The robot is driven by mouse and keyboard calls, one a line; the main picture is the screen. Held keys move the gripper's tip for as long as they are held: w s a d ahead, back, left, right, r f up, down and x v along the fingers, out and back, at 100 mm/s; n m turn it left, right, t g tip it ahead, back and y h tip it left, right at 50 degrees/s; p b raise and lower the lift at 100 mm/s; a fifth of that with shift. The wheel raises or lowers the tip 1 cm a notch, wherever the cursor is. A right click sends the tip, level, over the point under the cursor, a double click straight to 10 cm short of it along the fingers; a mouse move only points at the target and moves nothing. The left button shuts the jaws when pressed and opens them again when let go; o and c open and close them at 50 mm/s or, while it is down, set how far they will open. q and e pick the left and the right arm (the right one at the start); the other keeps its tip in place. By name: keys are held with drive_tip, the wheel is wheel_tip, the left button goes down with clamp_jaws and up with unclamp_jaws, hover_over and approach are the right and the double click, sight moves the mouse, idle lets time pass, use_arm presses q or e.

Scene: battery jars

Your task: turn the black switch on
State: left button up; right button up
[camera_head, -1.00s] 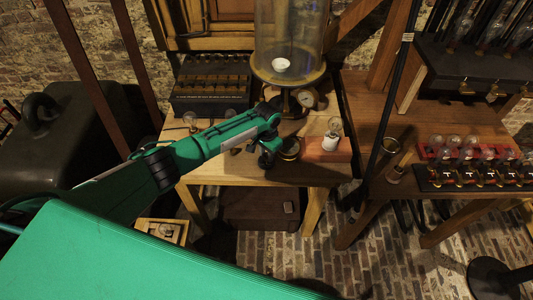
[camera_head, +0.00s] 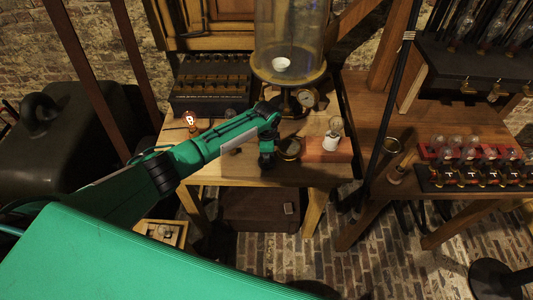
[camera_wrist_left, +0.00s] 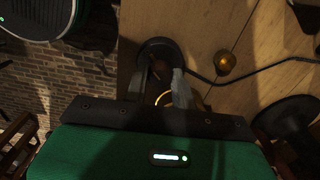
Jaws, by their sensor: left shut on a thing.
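My left gripper (camera_head: 266,162) points down over the front part of the wooden bench, left of a brass-rimmed round piece. In the left wrist view, its two fingers (camera_wrist_left: 161,88) are at the round black switch (camera_wrist_left: 160,50) and shut on it. The fingers hide part of the switch, so its exact setting cannot be read. In the head view the gripper covers the switch. A small bulb (camera_head: 190,119) on the left of the bench glows orange-red. My right gripper is not in view.
A glass bell jar (camera_head: 290,40) stands at the back, with a dial gauge (camera_head: 307,98) near its base. A clear bulb on a white socket (camera_head: 332,138) stands right of the gripper. A black slotted box (camera_head: 211,85) sits behind my forearm. A dark cord (camera_wrist_left: 200,77) runs from the switch.

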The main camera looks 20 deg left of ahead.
use_arm(q)
drive_tip(key=shift+w+r+m, duration=0.1)
drive_tip(key=shift+m, duration=0.3)
drive_tip(key=o, duration=1)
wheel_tip(320, 180, up, 14)
drive_tip(key=b, duration=0.3)
